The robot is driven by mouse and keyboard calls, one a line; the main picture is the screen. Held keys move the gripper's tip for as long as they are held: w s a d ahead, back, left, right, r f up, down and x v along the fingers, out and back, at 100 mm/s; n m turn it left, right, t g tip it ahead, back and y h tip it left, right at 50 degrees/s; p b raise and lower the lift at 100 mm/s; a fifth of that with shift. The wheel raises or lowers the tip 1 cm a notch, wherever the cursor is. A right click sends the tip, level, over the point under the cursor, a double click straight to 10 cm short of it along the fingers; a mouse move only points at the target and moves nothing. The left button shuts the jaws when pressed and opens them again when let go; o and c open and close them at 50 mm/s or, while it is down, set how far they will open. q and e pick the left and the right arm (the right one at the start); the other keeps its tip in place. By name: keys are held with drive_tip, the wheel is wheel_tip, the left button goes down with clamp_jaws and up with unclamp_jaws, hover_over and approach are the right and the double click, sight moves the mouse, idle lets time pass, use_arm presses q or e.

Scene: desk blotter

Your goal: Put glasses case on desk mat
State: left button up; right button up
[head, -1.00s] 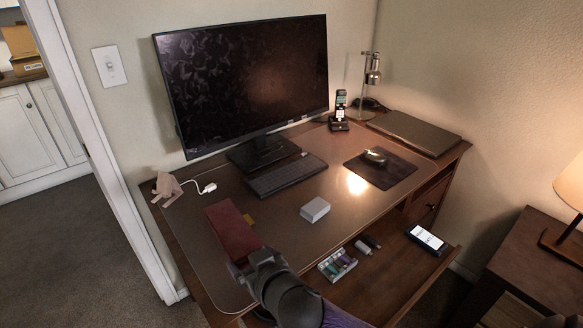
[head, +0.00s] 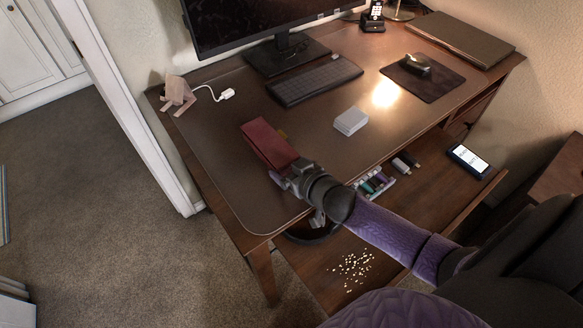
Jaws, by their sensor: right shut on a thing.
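The glasses case is a long dark red box (head: 268,143) in the head view, over the left front part of the desk mat. The desk mat is a large brown sheet (head: 225,178) with rounded corners covering most of the desk top. My right gripper (head: 287,172) is shut on the case's near end, at the mat's front edge. I cannot tell whether the case's underside touches the mat. The gripper hides the near end of the case. My left gripper is not in view.
A light grey box (head: 350,121) sits right of the case. The open drawer (head: 400,195) below holds several small items. The mat left of the case is bare.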

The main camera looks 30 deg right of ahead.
drive_tip(key=shift+f, duration=0.5)
drive_tip(key=shift+r, duration=0.15)
drive_tip(key=shift+f, duration=0.2)
drive_tip(key=o, duration=1)
drive_tip(key=shift+c, duration=0.2)
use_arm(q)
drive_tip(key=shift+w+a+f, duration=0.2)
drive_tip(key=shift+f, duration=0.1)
use_arm(e)
drive_tip(key=shift+r, duration=0.2)
use_arm(q)
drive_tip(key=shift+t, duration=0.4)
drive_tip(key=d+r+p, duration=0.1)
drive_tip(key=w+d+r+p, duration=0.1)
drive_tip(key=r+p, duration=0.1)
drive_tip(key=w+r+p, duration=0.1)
drive_tip(key=p, duration=0.1)
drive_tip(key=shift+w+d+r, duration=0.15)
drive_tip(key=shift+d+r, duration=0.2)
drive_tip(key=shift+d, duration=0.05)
use_arm(e)
drive_tip(key=a+v, duration=0.1)
drive_tip(key=v, duration=1.1)
drive_tip(key=shift+d, duration=0.45)
